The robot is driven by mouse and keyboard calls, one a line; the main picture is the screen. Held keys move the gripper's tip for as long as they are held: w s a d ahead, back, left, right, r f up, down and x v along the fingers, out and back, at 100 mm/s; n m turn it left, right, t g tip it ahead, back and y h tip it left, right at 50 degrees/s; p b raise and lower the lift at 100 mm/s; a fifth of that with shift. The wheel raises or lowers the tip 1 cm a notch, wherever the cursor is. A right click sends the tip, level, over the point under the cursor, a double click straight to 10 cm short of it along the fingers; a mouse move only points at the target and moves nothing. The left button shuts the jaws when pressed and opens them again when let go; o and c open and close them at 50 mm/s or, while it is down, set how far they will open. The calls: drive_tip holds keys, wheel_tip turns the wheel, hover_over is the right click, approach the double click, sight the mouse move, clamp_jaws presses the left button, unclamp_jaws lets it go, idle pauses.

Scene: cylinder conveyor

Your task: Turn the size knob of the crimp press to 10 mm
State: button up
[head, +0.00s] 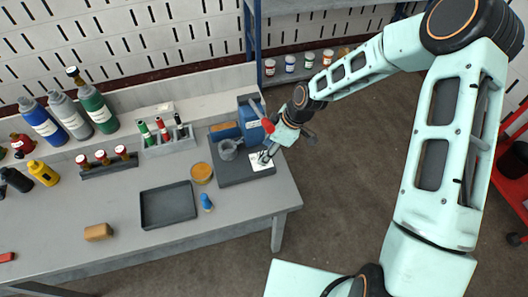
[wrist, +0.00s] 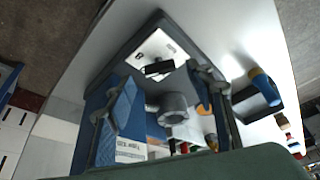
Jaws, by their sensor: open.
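The crimp press (head: 250,122) is blue and stands on a dark base (head: 232,178) at the right end of the bench. Its white plate (head: 257,166) lies at the front right of the base. In the wrist view, a black bar-shaped size knob (wrist: 160,68) sits on the white plate (wrist: 146,48); the scale marks are too small to read. The press has a grey ring-shaped part (wrist: 173,110). My gripper (head: 266,155) is low over the plate. In the wrist view, my gripper (wrist: 152,82) is open, its fingers apart with nothing held. Contact with the knob cannot be told.
A red-tipped lever (head: 265,118) stands close beside my gripper. Racks and bottles stand behind. The bench's right edge is close.

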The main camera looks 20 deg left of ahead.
drive_tip(key=shift+x, duration=1.3)
drive_tip(key=shift+c, duration=0.6)
drive_tip(key=c, duration=1)
